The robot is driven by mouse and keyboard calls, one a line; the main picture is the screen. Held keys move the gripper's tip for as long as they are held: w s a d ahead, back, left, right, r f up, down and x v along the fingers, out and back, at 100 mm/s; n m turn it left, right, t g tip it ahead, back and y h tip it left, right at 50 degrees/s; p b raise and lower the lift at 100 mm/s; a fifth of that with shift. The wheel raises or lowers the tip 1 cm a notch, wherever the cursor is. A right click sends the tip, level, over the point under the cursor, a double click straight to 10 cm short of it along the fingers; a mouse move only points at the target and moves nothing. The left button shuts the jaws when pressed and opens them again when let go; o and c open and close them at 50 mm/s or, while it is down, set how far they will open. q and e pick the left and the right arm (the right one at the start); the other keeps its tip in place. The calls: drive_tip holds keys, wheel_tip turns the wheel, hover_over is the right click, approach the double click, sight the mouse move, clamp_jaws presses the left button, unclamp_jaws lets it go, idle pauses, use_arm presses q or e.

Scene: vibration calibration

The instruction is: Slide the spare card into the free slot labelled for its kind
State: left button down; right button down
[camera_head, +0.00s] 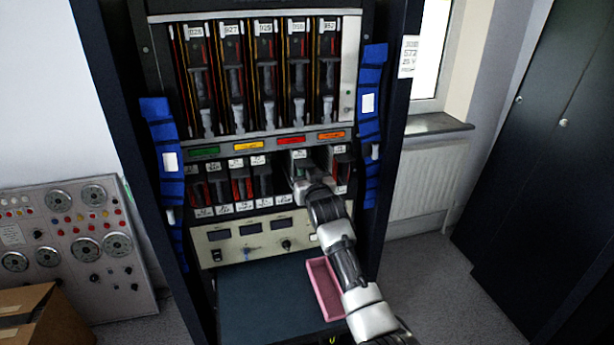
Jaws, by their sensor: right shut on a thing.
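My right gripper (300,182) is shut on the spare card (299,155), at the lower row of the rack. Only the card's pale top end shows; the gripper and wrist hide the rest. The card is at the opening below the red label (290,140), right of the middle. How deep it sits in the slot, I cannot tell. A green label (204,152), a yellow label (249,146) and an orange label (331,135) share that strip. Other cards (241,184) stand below the green and yellow labels, and one (342,168) below the orange. My left gripper is not in view.
An empty-looking pink tray (313,276) lies on the dark shelf (262,300), close beside my right arm. A panel with displays and knobs (252,236) is just below the card row. Blue strapped bundles (372,95) flank the rack. Tall cards fill the upper row.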

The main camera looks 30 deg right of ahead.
drive_tip(key=shift+r, duration=0.15)
drive_tip(key=c, duration=1.4)
unclamp_jaws()
drive_tip(key=o, duration=0.4)
drive_tip(key=shift+w, duration=0.15)
drive_tip(key=shift+f+b, duration=0.3)
drive_tip(key=shift+f, duration=0.45)
drive_tip(key=shift+p+v, duration=2)
drive_tip(key=shift+v, duration=0.6)
